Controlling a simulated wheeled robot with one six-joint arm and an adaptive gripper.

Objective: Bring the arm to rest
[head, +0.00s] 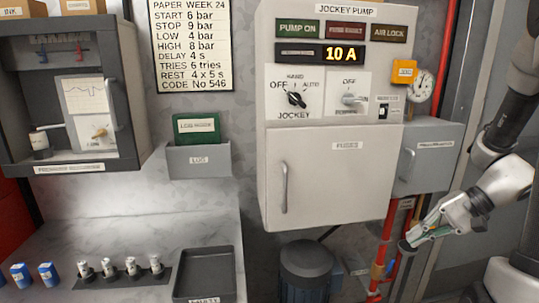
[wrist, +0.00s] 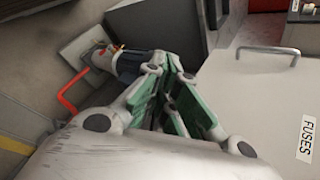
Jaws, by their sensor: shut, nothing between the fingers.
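My gripper (head: 420,238) is at the right in the head view, at the end of my arm, in front of the red pipes and below the small grey box. It holds nothing, and its fingers are together. In the wrist view my gripper (wrist: 176,92) points away from the camera, with its green-padded fingers at the middle. The white fuses door (wrist: 262,95) fills the right side of the wrist view, apart from the fingers.
The jockey pump cabinet (head: 335,60) stands left of my gripper, with the fuses door (head: 325,180) shut. The small grey box (head: 432,150) and red pipe (head: 388,245) are close to my arm. A dark motor (head: 306,268) stands below. A bench (head: 95,220) is at left.

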